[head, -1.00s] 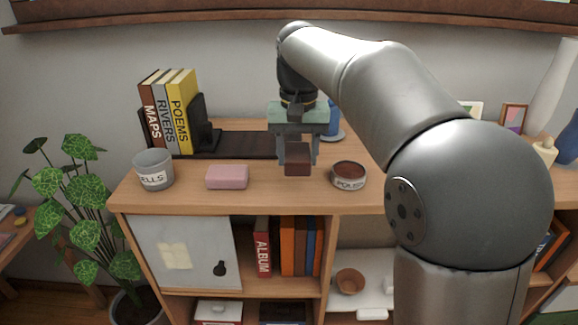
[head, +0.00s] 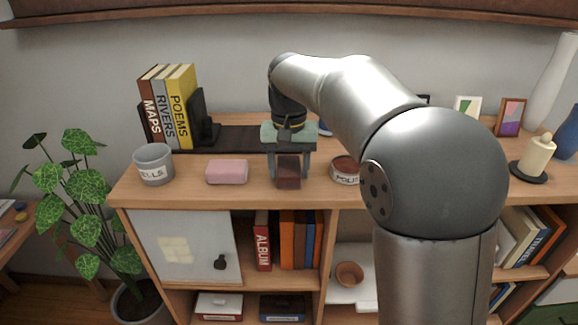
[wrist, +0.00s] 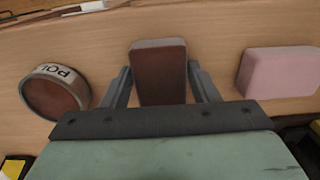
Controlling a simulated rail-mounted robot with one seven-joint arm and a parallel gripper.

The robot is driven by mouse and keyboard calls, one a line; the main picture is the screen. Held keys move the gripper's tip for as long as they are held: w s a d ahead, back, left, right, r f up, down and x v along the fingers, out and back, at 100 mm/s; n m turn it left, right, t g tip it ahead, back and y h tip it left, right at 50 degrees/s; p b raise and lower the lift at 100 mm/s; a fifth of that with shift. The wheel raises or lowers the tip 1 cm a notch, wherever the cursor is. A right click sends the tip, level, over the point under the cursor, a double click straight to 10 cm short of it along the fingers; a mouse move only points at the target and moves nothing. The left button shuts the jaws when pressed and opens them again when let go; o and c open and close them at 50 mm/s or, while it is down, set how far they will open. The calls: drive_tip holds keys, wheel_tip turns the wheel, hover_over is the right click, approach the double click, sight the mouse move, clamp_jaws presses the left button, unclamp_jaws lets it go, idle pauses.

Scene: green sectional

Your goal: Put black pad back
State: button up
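A dark brown block with a grey edge (head: 288,172) is the closest match I see to the black pad. My gripper (head: 289,170) points down over the wooden shelf top, with one finger on each side of the block. In the wrist view the block (wrist: 159,75) fills the space between the fingertips, which appear to touch its sides. The block is low over the front part of the shelf top; I cannot tell whether its underside touches the wood.
A pink block (head: 227,172) lies left of the gripper, and a polish tin (head: 345,170) stands close on the right. Farther left are a grey labelled cup (head: 154,165) and upright books (head: 172,105). A black bookend tray (head: 240,139) lies behind.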

sight(289, 169)
drive_tip(key=shift+o, duration=0.9)
wheel_tip(289, 169, up, 12)
drive_tip(key=s+d+f, duration=0.7)
drive_tip(key=s+f, duration=0.4)
drive_tip(key=s, duration=0.2)
drive_tip(key=s+d+f+t, duration=0.1)
drive_tip(key=s+d+f, duration=0.7)
drive_tip(key=s+f, duration=0.3)
drive_tip(key=shift+s+d+f, duration=0.2)
drive_tip(key=shift+s+f, duration=0.1)
drive_tip(key=shift+s, duration=0.9)
